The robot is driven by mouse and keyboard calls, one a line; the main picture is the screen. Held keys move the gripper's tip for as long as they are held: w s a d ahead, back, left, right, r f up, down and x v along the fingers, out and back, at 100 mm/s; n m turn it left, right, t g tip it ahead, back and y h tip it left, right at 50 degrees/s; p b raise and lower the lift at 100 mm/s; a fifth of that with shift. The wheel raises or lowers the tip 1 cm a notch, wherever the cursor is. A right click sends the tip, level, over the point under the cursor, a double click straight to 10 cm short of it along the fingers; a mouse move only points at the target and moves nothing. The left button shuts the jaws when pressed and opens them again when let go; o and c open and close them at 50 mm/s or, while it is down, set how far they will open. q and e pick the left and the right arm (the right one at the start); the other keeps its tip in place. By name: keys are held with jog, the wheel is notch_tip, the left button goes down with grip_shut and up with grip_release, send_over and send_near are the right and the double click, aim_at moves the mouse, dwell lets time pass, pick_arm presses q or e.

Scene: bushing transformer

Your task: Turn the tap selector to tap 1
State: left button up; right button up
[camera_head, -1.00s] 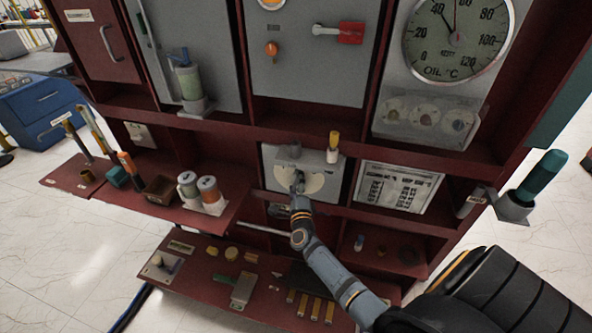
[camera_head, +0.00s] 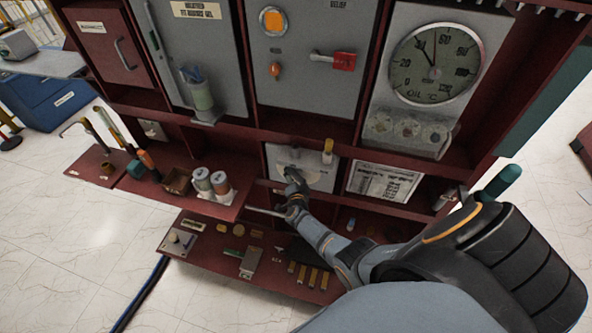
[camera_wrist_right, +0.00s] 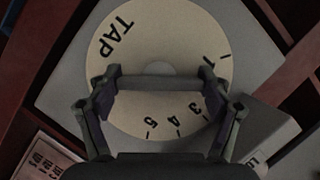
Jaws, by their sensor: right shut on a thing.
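The tap selector is a round cream dial (camera_wrist_right: 165,30) marked TAP, with 1, 3, 4 and 5 readable around its edge. It sits on a light grey panel (camera_head: 318,178) in the middle of the red cabinet. My right gripper (camera_wrist_right: 158,82) is shut on the selector's grey bar handle (camera_wrist_right: 155,83), one finger at each end. The bar lies nearly level in the right wrist view, its right end between the 1 and the 3. The finger there hides that part of the scale, so the exact setting is unclear. In the head view my right gripper (camera_head: 292,178) covers part of the dial. My left gripper is out of view.
A yellow-topped piece (camera_head: 328,150) stands on the selector panel's upper edge. A printed chart (camera_head: 385,184) is to its right. A left shelf (camera_head: 212,207) holds two canisters; a lower shelf (camera_head: 215,262) holds small parts. An oil gauge (camera_head: 434,65) is above right.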

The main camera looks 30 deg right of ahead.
jog(key=shift+n+g+h+p, duration=0.4)
jog(key=shift+n+g+p, duration=0.55)
jog(key=shift+n, duration=0.45)
jog(key=shift+f, duration=0.1)
jog(key=o, duration=1.1)
jog(key=shift+s+a, duration=0.1)
jog(key=shift+s+a, duration=0.3)
jog(key=shift+s, duration=0.05)
jog(key=v, duration=1.1)
jog(key=shift+d+r, duration=0.1)
jog(key=shift+r, duration=0.1)
